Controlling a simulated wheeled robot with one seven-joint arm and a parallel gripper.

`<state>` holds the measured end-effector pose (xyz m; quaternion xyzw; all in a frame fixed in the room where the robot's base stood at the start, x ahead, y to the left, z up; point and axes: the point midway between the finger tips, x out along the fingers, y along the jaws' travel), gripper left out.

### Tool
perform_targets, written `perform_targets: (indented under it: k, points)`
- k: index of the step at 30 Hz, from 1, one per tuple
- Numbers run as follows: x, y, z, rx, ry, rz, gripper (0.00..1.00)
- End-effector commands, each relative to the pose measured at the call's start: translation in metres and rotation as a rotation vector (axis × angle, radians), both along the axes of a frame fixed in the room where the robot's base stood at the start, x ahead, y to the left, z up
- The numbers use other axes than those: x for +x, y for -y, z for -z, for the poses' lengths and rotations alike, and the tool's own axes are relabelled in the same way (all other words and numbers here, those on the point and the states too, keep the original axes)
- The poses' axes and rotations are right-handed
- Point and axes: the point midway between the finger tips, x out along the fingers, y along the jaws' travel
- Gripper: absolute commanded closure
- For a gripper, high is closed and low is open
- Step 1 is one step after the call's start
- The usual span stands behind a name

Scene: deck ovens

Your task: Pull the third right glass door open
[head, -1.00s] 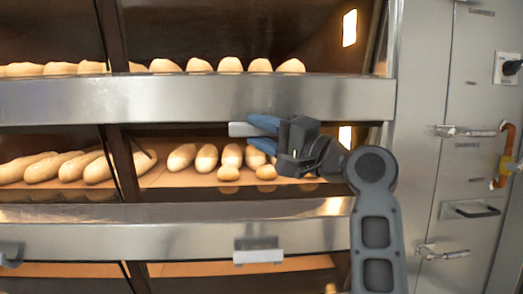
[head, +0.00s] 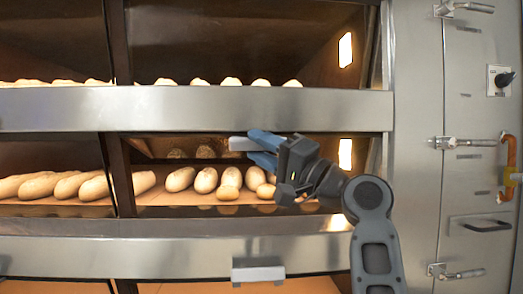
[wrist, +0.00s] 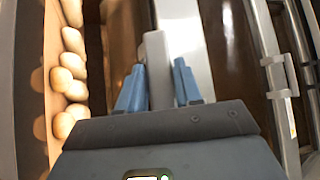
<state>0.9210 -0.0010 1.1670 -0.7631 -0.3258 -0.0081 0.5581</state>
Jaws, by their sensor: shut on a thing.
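My gripper (head: 262,148), with blue fingers, is shut on the light grey handle (head: 240,144) of the right-hand glass door in the middle visible deck. In the wrist view the handle (wrist: 157,70) lies between the two blue fingers (wrist: 158,88). A dark strip of glass (head: 160,147) shows behind the handle, with faint reflections of loaves. Below it the deck opening is clear and loaves (head: 206,180) show on the deck floor. My gripper hides part of the door, and I cannot tell its exact angle.
A steel front band (head: 200,110) runs just above my gripper and another (head: 160,257) below. A lower door handle (head: 258,270) juts out under my gripper. At the right is a steel panel (head: 415,180) with latches and an orange handle (head: 508,165).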

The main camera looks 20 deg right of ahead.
Motion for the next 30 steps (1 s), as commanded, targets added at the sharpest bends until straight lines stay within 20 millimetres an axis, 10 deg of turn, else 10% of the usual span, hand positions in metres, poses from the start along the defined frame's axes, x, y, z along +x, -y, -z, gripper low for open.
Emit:
perform_targets:
  k: [2,3,9,30]
  points:
    - [0.0,0.0,-0.001,0.0,0.002,0.0,1.0]
    - [0.0,0.0,-0.002,0.001,0.003,0.001,0.65]
    - [0.0,0.0,-0.001,0.001,0.001,0.0,0.45]
    - [-0.016,0.011,0.008,0.0,0.002,0.004,0.45]
